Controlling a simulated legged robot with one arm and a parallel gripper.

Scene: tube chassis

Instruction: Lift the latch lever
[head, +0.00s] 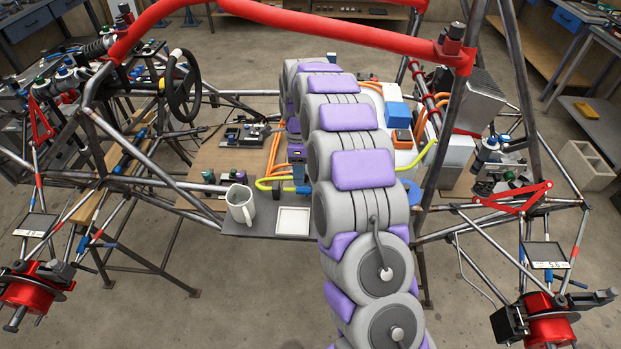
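I cannot pick out the latch lever for certain in the head view. My grey and purple arm rises from the bottom centre into the tube chassis (150,179) and covers much of its middle. What lies directly behind the arm is hidden.
A grey mug (240,204) and a white square tray (293,221) sit on a dark shelf left of the arm. A red tube (345,32) crosses above the arm. A steering wheel (183,85) stands left. Orange cables and a blue-topped box (397,115) are right of the arm.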

